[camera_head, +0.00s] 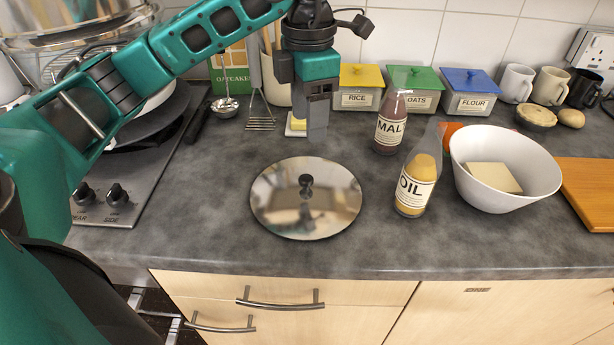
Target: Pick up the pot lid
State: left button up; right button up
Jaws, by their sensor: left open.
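The pot lid (280,207) is a round, shiny metal disc with a dark knob (306,186) at its middle. It lies flat on the grey worktop, knob up, in the centre of the head view. My left gripper (317,138) points down above and behind the lid, apart from it. It is open and holds nothing; its fingers overlap in this view, so the gap between them is hard to see. My right gripper is not in view.
An oil bottle (413,188), a malt bottle (391,125) and a white bowl (506,171) stand to the right of the lid. A hob (130,190) is at the left. The worktop in front of the lid is clear.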

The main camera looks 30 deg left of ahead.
pick_arm(q)
jog(key=b, duration=0.2)
send_over(306, 178)
jog(key=f, duration=0.7)
jog(key=shift+w, duration=0.2)
jog(key=shift+s+f, duration=0.2)
jog(key=shift+f, duration=2.65)
jog(key=shift+c, duration=0.4)
grip_shut()
